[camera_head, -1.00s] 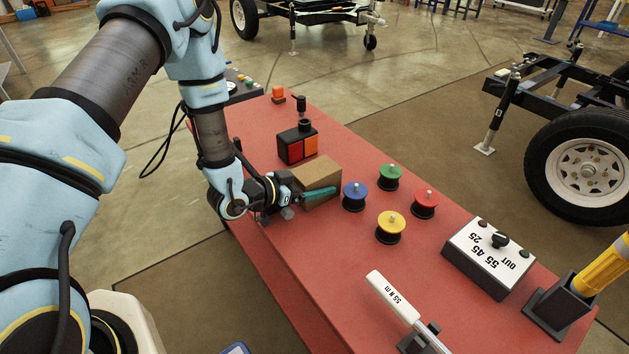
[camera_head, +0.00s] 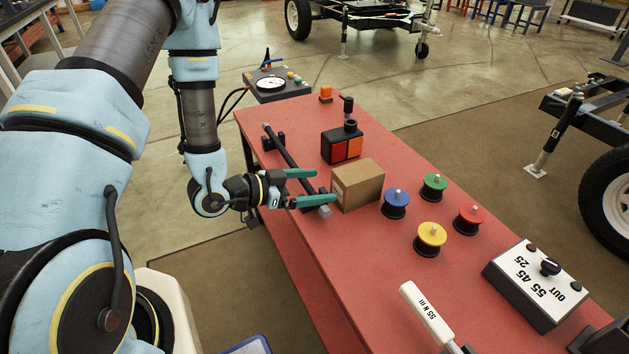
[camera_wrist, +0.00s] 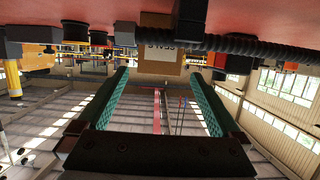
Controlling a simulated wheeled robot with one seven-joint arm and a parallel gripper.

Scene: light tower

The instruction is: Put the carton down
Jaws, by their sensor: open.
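The brown carton (camera_head: 358,185) stands on the red bench top (camera_head: 350,262), between the black box with red and orange faces and the blue spool. My gripper (camera_head: 324,187) is open, with its two teal fingers pointing right toward the carton and apart. The carton is not held; the fingertips are close to its left side. In the wrist view the carton (camera_wrist: 160,60) shows upside down beyond the fingertips, with print on its face. My gripper also shows there (camera_wrist: 160,80) with nothing between its fingers.
A dark bar (camera_head: 290,158) lies along the bench's left edge beside my gripper. The black box (camera_head: 341,145) stands behind the carton. Blue (camera_head: 396,204), green (camera_head: 433,187), red (camera_head: 468,219) and yellow (camera_head: 430,238) spools stand to its right. A switch box (camera_head: 535,285) sits further right.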

